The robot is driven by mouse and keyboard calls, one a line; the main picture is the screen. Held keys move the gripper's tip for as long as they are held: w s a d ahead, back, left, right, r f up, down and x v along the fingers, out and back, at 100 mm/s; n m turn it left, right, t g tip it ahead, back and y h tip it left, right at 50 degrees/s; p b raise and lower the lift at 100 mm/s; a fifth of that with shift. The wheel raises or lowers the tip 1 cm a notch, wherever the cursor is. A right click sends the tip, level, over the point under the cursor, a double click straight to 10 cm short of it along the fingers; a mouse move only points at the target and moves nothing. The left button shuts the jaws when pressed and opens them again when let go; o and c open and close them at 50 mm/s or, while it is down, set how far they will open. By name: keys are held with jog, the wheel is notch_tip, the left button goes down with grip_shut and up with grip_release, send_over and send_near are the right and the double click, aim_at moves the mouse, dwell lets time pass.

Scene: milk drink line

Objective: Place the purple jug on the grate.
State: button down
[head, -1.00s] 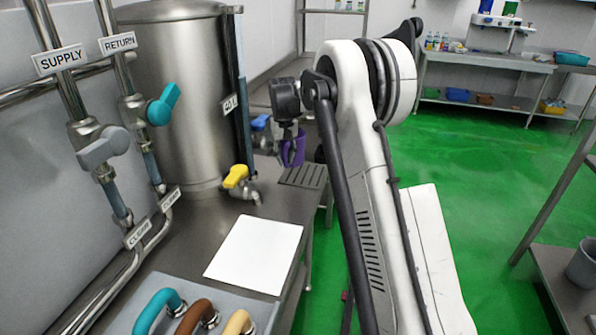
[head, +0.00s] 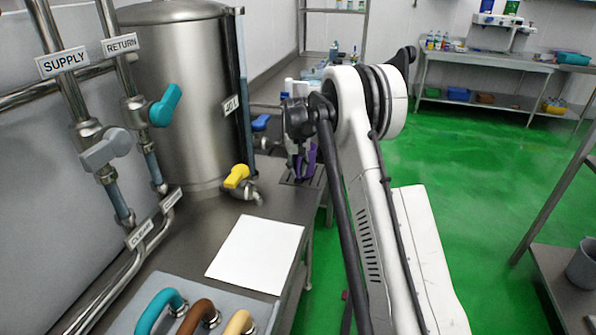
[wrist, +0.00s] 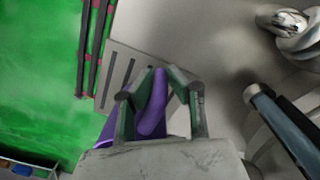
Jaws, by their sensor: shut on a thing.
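The purple jug (head: 308,161) is in my gripper (head: 300,160) at the far end of the steel bench in the head view. In the wrist view the jug's purple handle (wrist: 153,103) is between the two fingers of my gripper (wrist: 158,85), which are shut on it. The slotted grate (head: 315,176) lies on the bench right below the jug, partly hidden by the jug and gripper. Part of the grate (wrist: 122,68) also shows in the wrist view, beside the gripper. I cannot tell whether the jug touches the grate.
A steel tank (head: 182,95) with a yellow-handled tap (head: 237,177) stands left of the gripper. A blue-handled valve (head: 261,123) is close behind. A white sheet (head: 256,254) lies on the near bench. Green floor (head: 455,185) is open to the right.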

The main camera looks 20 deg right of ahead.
jog(key=shift+f, duration=0.1)
jog(key=c, duration=1.7)
grip_release()
